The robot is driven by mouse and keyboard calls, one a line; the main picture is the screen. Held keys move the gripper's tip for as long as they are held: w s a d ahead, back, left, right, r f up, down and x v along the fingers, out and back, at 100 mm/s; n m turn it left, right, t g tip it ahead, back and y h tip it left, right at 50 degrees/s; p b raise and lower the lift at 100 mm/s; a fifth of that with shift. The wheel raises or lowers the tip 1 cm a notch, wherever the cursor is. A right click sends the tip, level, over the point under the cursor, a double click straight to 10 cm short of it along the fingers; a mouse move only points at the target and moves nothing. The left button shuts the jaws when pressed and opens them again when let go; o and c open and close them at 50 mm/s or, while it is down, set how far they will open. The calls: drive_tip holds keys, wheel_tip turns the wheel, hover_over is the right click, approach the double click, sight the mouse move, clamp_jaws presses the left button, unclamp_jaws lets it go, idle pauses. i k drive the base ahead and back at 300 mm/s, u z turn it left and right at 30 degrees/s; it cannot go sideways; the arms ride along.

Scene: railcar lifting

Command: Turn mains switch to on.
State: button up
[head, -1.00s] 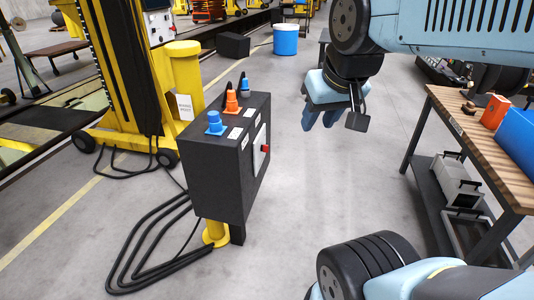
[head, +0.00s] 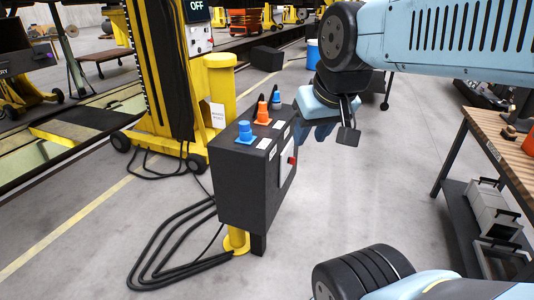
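A dark control cabinet (head: 240,185) stands on a yellow post, left of centre in the head view. A small red switch (head: 292,160) sits on a pale plate on its right-hand face, seen nearly edge-on, so its setting cannot be read. I take it for the mains switch. My gripper (head: 336,132) is to the right of the cabinet's upper edge, pointing down, and appears apart from the switch. One dark finger shows; the rest is partly hidden by the pale blue wrist, and nothing is seen held.
Blue and orange plugs (head: 262,113) stand on the cabinet's top. Black cables (head: 165,245) lie on the floor at its left. A yellow lifting column (head: 215,85) with an "OFF" display stands behind. A workbench (head: 500,135) is at right; the floor between is clear.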

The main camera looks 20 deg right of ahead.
sight(291, 160)
drive_tip(key=u, duration=0.15)
drive_tip(key=i, duration=1.05)
drive_tip(key=z, duration=0.35)
